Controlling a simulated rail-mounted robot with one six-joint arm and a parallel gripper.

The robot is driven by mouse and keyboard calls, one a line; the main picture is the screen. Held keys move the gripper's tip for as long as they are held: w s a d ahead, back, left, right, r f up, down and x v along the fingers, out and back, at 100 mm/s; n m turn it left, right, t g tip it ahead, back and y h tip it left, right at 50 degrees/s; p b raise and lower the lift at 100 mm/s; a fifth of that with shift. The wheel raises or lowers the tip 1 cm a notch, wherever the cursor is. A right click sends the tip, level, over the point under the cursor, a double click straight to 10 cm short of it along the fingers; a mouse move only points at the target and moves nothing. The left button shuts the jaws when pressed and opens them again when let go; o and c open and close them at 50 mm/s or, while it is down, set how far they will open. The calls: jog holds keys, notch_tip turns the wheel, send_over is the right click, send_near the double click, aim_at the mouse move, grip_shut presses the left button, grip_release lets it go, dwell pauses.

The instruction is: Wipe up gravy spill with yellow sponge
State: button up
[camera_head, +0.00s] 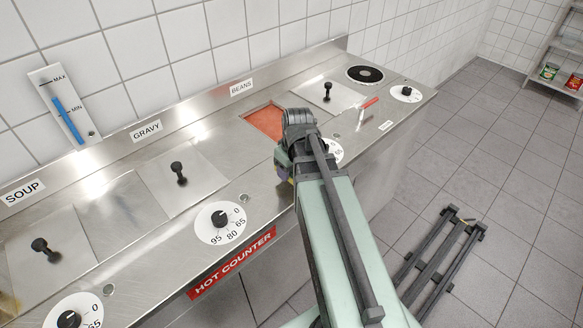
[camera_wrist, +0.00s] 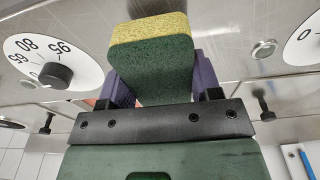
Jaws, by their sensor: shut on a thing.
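The sponge (camera_wrist: 150,62), yellow on one face and dark green on the other, is held between the purple fingers of my gripper (camera_wrist: 152,88). In the head view my gripper (camera_head: 284,168) is mostly hidden behind my arm, at the front edge of the counter just below the open beans well. Only a sliver of yellow shows beside it. I cannot make out a gravy spill in either view. The GRAVY label (camera_head: 147,131) is on the back ledge, above a closed lid with a black knob (camera_head: 179,172).
The steel hot counter (camera_head: 130,225) has a soup lid (camera_head: 45,250), dials and an open beans well (camera_head: 264,121) with reddish contents. Another lid (camera_head: 327,92), a red-handled utensil (camera_head: 369,103) and a black round plate (camera_head: 365,74) are farther right. A shelf (camera_head: 560,60) stands far right.

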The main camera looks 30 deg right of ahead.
jog(key=shift+r+p, duration=0.6)
jog(key=shift+r, duration=0.55)
notch_tip(320, 180, up, 3)
jog(key=p, duration=0.3)
